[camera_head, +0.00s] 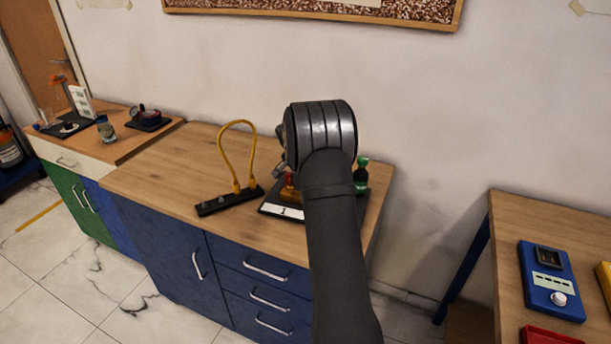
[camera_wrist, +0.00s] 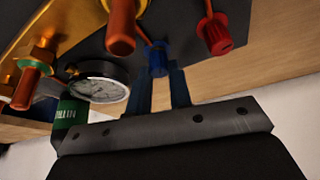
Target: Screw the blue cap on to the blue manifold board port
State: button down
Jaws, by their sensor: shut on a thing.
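In the wrist view my gripper (camera_wrist: 164,76) is shut on the blue cap (camera_wrist: 157,58), a small ribbed knob between the fingertips. The cap is right by the dark manifold board (camera_wrist: 190,20); I cannot tell whether it is seated on the blue port, which is hidden. A thin red line runs from near the cap towards the picture's top. A red knob (camera_wrist: 218,34) is to its right. In the head view part of the board (camera_head: 270,207) shows beside my arm, which hides the gripper and cap.
Copper-coloured pipes (camera_wrist: 122,30), a brass fitting (camera_wrist: 42,55) and a round gauge (camera_wrist: 100,86) are close to the left of my fingers. A black bar with a yellow hose (camera_head: 224,150) stands to the left.

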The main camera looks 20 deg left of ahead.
jog(key=shift+d+f, duration=0.2)
jog(key=shift+d, duration=0.2)
jog(key=m+g+h, duration=0.1)
jog(key=m+h, duration=0.1)
jog(key=m, duration=0.6)
jog(key=m+g+h, duration=0.1)
jog(key=m, duration=0.1)
jog(key=shift+f+m+g+h, duration=0.1)
jog(key=shift+m+g+h, duration=0.2)
jog(key=shift+m, duration=0.1)
jog(key=c, duration=1.5)
grip_release()
jog(key=shift+c, duration=0.2)
jog(key=shift+o, duration=0.3)
jog(key=shift+a, duration=0.1)
jog(key=shift+o, duration=0.4)
jog(key=shift+r, duration=0.2)
